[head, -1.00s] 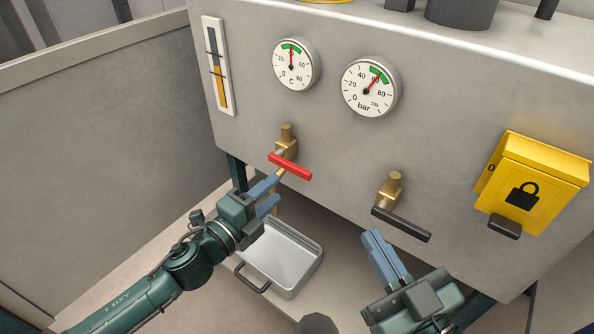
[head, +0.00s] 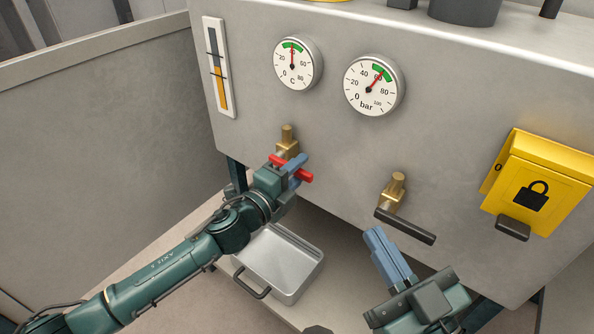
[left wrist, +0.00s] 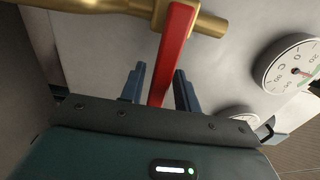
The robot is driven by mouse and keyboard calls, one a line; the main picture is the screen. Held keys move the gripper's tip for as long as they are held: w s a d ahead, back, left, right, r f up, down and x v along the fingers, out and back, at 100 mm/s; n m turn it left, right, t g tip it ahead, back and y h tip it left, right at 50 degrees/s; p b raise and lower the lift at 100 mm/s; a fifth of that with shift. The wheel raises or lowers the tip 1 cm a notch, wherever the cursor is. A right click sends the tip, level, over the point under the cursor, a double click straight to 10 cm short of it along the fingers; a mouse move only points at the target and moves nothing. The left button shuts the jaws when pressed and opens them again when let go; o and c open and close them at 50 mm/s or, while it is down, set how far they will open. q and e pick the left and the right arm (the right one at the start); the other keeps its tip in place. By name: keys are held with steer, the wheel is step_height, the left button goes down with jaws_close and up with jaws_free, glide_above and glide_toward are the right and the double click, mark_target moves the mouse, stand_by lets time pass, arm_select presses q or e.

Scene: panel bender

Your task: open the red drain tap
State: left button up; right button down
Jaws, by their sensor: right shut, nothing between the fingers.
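The red drain tap (head: 306,177) has a red lever on a brass valve (head: 287,140) at the lower left of the grey machine front. In the left wrist view the red lever (left wrist: 172,60) runs down between the two fingers of my left gripper (left wrist: 159,85). That gripper is open around the lever, with a gap visible on both sides. In the head view my left gripper (head: 290,170) is at the lever and hides part of it. My right gripper (head: 376,235) is shut and empty, below the black-handled tap.
A brass tap with a black handle (head: 405,225) is right of the red one. A metal tray (head: 285,287) lies below the red tap. Two gauges (head: 372,85) are above, and a yellow lock box (head: 535,185) is at the right.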

arm_select(q)
jaws_close()
